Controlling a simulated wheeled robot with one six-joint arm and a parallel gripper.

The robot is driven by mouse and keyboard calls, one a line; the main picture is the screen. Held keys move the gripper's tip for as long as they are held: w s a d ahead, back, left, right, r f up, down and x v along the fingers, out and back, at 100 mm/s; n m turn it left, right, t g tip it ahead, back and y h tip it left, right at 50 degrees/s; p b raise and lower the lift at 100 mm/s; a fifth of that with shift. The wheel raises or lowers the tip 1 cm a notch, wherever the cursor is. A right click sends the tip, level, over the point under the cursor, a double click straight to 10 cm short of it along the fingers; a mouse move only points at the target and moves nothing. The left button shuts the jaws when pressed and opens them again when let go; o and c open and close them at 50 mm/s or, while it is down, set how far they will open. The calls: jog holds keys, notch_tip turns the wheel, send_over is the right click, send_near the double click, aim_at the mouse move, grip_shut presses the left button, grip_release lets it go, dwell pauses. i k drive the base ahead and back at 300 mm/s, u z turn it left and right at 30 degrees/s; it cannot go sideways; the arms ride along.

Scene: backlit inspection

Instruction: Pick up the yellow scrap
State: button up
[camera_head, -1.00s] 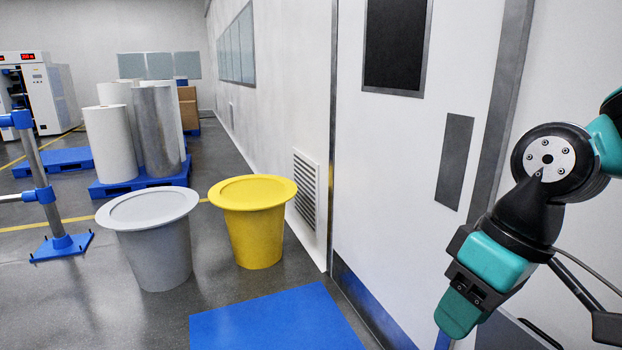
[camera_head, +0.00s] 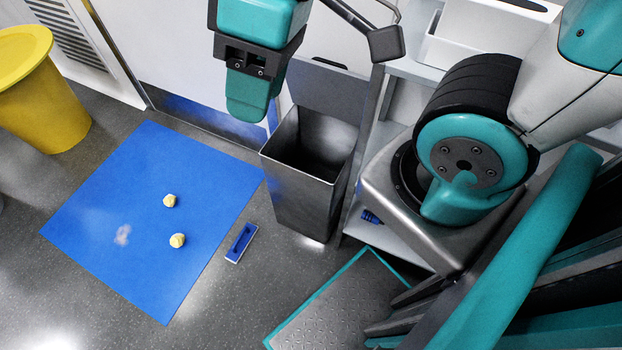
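Two small crumpled yellow scraps lie apart on a blue floor mat (camera_head: 120,255). One yellow scrap (camera_head: 169,201) is nearer the mat's middle. The other yellow scrap (camera_head: 177,240) is lower in the picture, closer to the mat's right edge. My gripper (camera_head: 247,105) hangs at the top middle, well above the floor and apart from both scraps. It shows as a teal block below a dark housing. I cannot tell whether its fingers are open or shut, and nothing shows held in it.
A dark grey open bin (camera_head: 305,185) stands right of the mat, below my gripper. A small blue block with a pale strip (camera_head: 241,243) lies on the floor between them. A yellow bin (camera_head: 40,95) stands at the upper left. White shelving (camera_head: 410,75) is behind my arm.

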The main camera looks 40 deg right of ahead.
aim_at(170, 200)
jog(key=k, duration=0.5)
jog(key=u, duration=1.25)
jog(key=i, duration=4.45)
jog(key=z, duration=2.75)
